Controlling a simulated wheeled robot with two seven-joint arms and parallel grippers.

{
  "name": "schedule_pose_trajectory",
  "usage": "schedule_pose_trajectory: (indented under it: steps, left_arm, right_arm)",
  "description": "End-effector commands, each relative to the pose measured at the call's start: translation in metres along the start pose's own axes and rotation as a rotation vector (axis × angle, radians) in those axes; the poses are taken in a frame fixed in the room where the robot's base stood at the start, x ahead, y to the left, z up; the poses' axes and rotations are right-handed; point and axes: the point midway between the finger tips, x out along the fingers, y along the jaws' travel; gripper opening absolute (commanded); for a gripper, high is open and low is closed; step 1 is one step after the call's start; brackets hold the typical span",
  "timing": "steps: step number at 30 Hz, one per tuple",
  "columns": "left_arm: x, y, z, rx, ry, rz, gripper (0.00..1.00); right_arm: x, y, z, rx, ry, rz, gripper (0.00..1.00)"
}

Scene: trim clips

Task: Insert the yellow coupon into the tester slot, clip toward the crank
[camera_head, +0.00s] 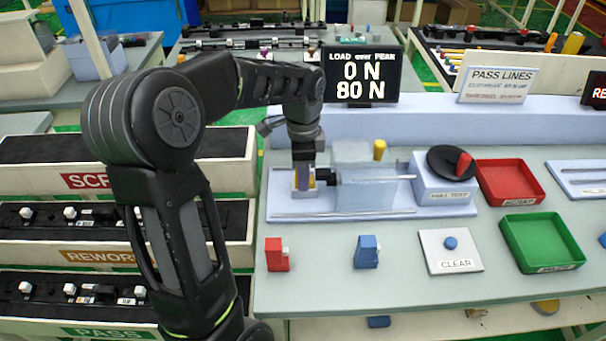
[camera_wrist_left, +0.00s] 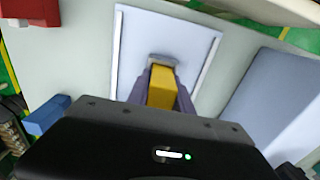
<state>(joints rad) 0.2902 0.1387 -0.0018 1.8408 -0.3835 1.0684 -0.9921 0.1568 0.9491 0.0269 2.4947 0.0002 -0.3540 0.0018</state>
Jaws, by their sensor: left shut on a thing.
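My left gripper (camera_head: 304,178) points down over the left end of the pull tester (camera_head: 335,207). It is shut on the yellow coupon (camera_wrist_left: 161,88), which shows between the fingers in the left wrist view. In the head view only a bit of yellow shows there. The grey tester slot (camera_wrist_left: 163,60) is right by the fingertips. I cannot tell how deep the coupon sits, and its clip is hidden. The crank (camera_head: 464,162) with its red knob is at the tester's right end. My right gripper is not in view.
A red block (camera_head: 277,254) and a blue block (camera_head: 367,251) stand in front of the tester. A clear button (camera_head: 450,244), a red tray (camera_head: 509,200) and a green tray (camera_head: 541,262) are at the right. The display (camera_head: 361,75) reads 0 N and 80 N.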

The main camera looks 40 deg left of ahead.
Motion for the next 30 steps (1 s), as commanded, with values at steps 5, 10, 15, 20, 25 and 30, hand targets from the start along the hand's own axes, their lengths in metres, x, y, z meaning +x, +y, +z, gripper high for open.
schedule_pose_trajectory:
  steps: [5, 10, 15, 20, 25, 30]
  left_arm:
    - [0.0189, 0.0068, 0.0030, -0.006, -0.010, 0.027, 0.00]
    - [0.0196, 0.0067, 0.0032, -0.007, -0.010, 0.027, 0.00]
    - [0.0199, 0.0067, 0.0034, -0.007, -0.010, 0.027, 0.00]
    - [0.0200, 0.0067, 0.0035, -0.008, -0.010, 0.028, 0.39]
    - [0.0200, 0.0071, 0.0035, -0.008, -0.010, 0.029, 0.52]
    - [0.0201, 0.0076, 0.0035, -0.008, -0.010, 0.031, 0.52]
  right_arm:
    - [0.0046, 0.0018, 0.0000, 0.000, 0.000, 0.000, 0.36]
    - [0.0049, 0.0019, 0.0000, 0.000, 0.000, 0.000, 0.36]
    - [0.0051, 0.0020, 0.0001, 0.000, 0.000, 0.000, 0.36]
    - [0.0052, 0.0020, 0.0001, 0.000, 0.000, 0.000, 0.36]
    - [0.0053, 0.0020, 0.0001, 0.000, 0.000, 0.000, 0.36]
    - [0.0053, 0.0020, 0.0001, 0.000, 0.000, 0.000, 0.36]
